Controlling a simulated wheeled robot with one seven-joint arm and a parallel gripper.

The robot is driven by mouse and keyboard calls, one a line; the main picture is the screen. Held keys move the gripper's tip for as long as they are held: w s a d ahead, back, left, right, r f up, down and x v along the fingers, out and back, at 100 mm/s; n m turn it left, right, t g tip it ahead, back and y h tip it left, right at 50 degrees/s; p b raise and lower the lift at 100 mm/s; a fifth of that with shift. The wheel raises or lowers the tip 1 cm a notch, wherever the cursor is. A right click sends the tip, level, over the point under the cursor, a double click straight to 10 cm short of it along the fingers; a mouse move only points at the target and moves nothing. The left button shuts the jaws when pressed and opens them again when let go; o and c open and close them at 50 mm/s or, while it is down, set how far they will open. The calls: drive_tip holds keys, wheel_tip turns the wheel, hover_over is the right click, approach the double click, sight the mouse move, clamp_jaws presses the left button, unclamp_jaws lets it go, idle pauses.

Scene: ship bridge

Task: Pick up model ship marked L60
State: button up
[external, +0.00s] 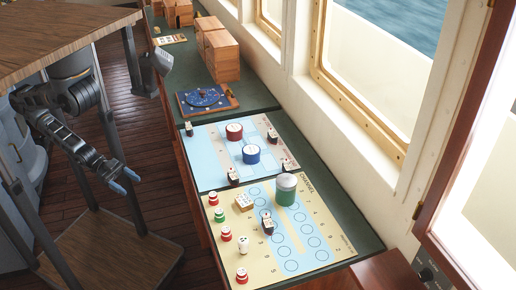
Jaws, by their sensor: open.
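Several small dark-and-white pieces that may be model ships stand on the charts: one on the near yellow chart (267,222), one at the lower left of the blue chart (233,176), one at its right edge (287,165) and one at its far left corner (188,128). Their markings are too small to read, so I cannot tell which is L60. My gripper (125,181) has blue fingertips, is open and empty, and hangs left of the counter, apart from all the pieces.
The near yellow chart (318,238) holds red, green and white round pieces along its left side, a pale block (244,202) and a tall green-and-white cylinder (286,188). The blue chart has red and blue drums (251,154). Windows border the counter's right. A wooden table (60,35) is upper left.

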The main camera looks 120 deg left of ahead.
drive_tip(key=o, duration=0.3)
